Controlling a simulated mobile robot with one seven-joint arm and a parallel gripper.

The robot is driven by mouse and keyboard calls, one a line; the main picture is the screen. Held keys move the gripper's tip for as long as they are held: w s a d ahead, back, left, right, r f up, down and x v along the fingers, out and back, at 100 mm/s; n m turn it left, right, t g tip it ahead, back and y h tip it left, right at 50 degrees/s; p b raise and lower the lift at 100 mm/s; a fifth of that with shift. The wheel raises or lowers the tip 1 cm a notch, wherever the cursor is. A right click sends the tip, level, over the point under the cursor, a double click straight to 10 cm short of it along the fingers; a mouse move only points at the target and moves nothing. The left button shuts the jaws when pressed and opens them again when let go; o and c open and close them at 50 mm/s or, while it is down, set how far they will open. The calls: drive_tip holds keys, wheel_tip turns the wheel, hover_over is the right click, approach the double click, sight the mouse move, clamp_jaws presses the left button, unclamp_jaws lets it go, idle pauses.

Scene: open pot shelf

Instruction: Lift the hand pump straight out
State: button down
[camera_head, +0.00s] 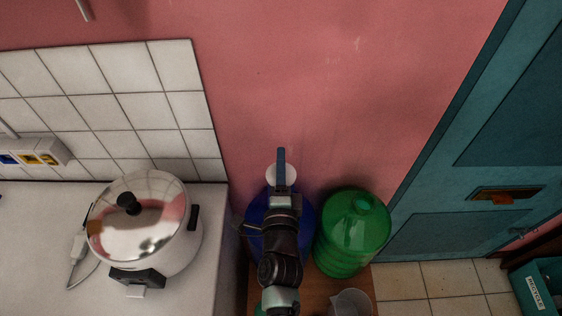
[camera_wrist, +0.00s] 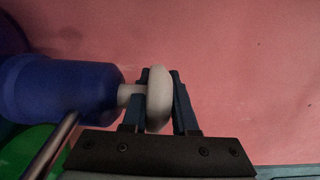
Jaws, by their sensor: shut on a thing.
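The hand pump has a blue body (camera_wrist: 65,88), a white stem and a round white top (camera_wrist: 158,98). In the wrist view my gripper (camera_wrist: 160,80) has one finger on each side of that top and is shut on it. A metal spout (camera_wrist: 48,148) runs off the pump body. In the head view my gripper (camera_head: 281,158) is at the white top (camera_head: 281,176), above a dark blue bottle (camera_head: 262,212). My arm hides much of the bottle and pump, so I cannot tell whether the pump still sits in the neck.
A green bottle (camera_head: 352,230) stands close to the right of the blue one, with a clear jug (camera_head: 350,303) in front. The pink wall (camera_head: 330,90) is close behind.

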idle(0.5)
drive_tip(key=c, duration=1.4)
unclamp_jaws()
drive_tip(key=shift+r, duration=0.1)
clamp_jaws()
